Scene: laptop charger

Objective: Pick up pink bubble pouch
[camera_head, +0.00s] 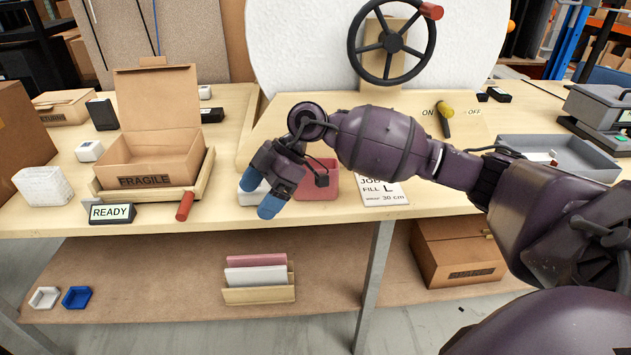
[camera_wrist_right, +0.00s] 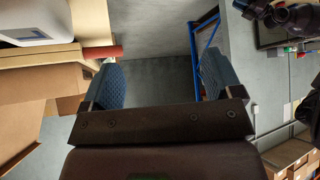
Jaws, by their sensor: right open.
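The pink pouch (camera_head: 257,261) stands upright at the back of a tan holder (camera_head: 258,297) on the lower shelf. A white pouch (camera_head: 256,275) stands in front of it and hides most of its face. My right gripper (camera_head: 262,193) is open and empty at the front edge of the table, above the holder and apart from it. Its blue fingers also show in the right wrist view (camera_wrist_right: 160,80), spread apart with only grey floor between them. The pink pouch does not show in the wrist view. My left gripper is not in view.
The tabletop's front edge overhangs the lower shelf (camera_head: 150,280). A pinkish-red tray (camera_head: 319,188) sits behind my right gripper. An open FRAGILE box (camera_head: 150,160) stands left. A metal table leg (camera_head: 375,270) and a cardboard box (camera_head: 455,260) are right of the holder.

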